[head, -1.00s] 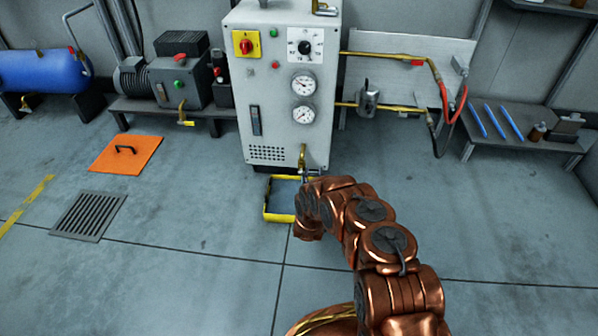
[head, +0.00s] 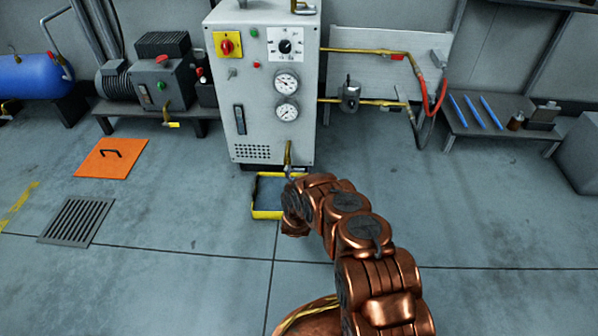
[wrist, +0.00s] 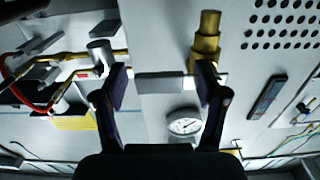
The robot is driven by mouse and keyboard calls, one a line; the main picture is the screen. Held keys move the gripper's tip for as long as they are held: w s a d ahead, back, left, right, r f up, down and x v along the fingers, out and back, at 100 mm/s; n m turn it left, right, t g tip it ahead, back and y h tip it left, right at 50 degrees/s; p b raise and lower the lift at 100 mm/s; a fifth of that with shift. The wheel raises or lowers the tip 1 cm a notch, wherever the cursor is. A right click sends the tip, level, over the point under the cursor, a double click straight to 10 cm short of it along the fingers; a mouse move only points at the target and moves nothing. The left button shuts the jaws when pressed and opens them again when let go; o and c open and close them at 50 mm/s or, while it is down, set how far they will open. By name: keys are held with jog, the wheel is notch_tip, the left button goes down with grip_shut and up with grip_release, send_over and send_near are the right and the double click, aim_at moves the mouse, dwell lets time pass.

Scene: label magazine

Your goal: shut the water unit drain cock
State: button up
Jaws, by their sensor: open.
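The water unit (head: 262,110) is a grey cabinet with gauges and a red-and-yellow switch. Its brass drain cock (head: 288,153) hangs low on the front, above a yellow-rimmed tray (head: 266,214). In the wrist view the cock's brass body (wrist: 207,38) is just beyond the right finger. A pale grey bar, seemingly its lever (wrist: 160,84), lies crosswise between the fingertips. My gripper (wrist: 162,74) is open around that bar; I cannot tell whether either finger touches it. In the head view my arm hides most of the gripper at the cock.
Pipes with a red hose (head: 442,97) run right of the cabinet to a low bench (head: 480,125). A pump (head: 160,85) stands on a bench at left. An orange floor plate (head: 110,158) and a drain grate (head: 76,220) lie left.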

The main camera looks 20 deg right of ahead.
jog(key=v, duration=1.2)
dwell(0.3)
dwell(0.3)
